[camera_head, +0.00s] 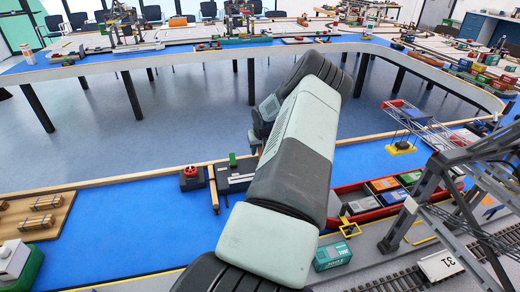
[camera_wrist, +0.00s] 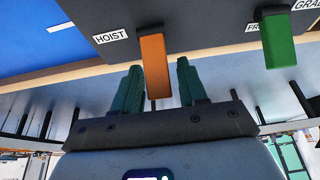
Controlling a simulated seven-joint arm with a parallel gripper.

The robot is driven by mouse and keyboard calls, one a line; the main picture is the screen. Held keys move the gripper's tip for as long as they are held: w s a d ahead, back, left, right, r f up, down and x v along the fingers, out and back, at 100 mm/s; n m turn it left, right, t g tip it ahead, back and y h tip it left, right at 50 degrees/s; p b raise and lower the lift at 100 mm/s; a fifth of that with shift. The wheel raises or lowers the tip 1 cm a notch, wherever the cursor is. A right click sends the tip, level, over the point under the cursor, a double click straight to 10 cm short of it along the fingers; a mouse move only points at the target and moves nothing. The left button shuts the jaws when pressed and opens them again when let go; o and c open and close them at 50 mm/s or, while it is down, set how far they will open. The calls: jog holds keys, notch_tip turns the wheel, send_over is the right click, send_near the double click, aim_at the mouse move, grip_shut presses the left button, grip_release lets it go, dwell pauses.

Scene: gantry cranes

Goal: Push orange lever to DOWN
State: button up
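The orange lever (camera_wrist: 154,66) stands out from a dark control panel (camera_wrist: 190,18) in the wrist view. It is beside a white "HOIST" label (camera_wrist: 110,36). My gripper (camera_wrist: 160,68) is open, with one teal finger on each side of the lever and visible gaps between. I cannot tell whether anything touches it. No DOWN mark is readable.
A green lever (camera_wrist: 279,40) is to the right in the wrist view, near a cut-off label. In the head view a red knob (camera_head: 191,176) stands left of the panel. A gantry crane (camera_head: 450,185) and a red barge (camera_head: 347,190) with containers are to the right.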

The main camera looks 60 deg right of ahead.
grip_shut()
